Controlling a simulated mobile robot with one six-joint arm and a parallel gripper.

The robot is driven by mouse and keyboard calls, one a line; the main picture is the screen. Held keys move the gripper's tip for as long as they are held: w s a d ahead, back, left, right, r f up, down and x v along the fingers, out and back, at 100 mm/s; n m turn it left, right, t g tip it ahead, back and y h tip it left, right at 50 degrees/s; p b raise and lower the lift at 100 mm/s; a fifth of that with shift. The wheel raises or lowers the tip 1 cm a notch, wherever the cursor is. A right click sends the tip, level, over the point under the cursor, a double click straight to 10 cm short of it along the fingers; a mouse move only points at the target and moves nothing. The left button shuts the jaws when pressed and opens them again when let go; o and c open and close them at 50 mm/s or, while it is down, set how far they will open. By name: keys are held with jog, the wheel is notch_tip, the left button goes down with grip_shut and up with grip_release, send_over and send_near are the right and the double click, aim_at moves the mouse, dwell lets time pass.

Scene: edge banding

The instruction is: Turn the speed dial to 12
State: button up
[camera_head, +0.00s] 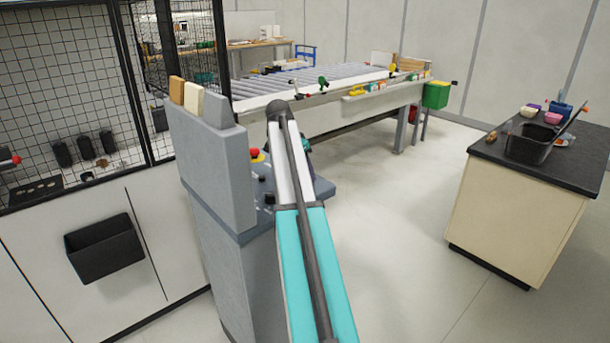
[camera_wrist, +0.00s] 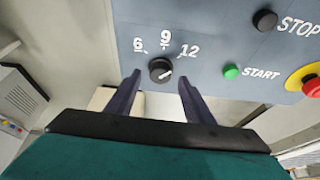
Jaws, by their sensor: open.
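The black speed dial (camera_wrist: 160,70) is on a grey-blue control panel (camera_wrist: 215,30) in the wrist view, below the printed 6, 9 and 12. A pale mark shows on the dial's lower right part; I cannot tell exactly which number it points to. My gripper (camera_wrist: 159,80) is open. Its two dark fingers reach up from below, one on each side of the dial, with gaps to it. In the head view my arm hides most of the gripper and the dial; part of the panel shows beside it.
Right of the dial are a green START button (camera_wrist: 231,72), a black STOP button (camera_wrist: 264,20) and a red-and-yellow emergency stop (camera_wrist: 311,86). In the head view a grey cabinet (camera_head: 215,170) stands left of my arm. Open floor lies before the black-topped bench (camera_head: 500,155).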

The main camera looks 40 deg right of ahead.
jog(key=b+v, duration=0.2)
jog(key=v, duration=1)
dwell(0.5)
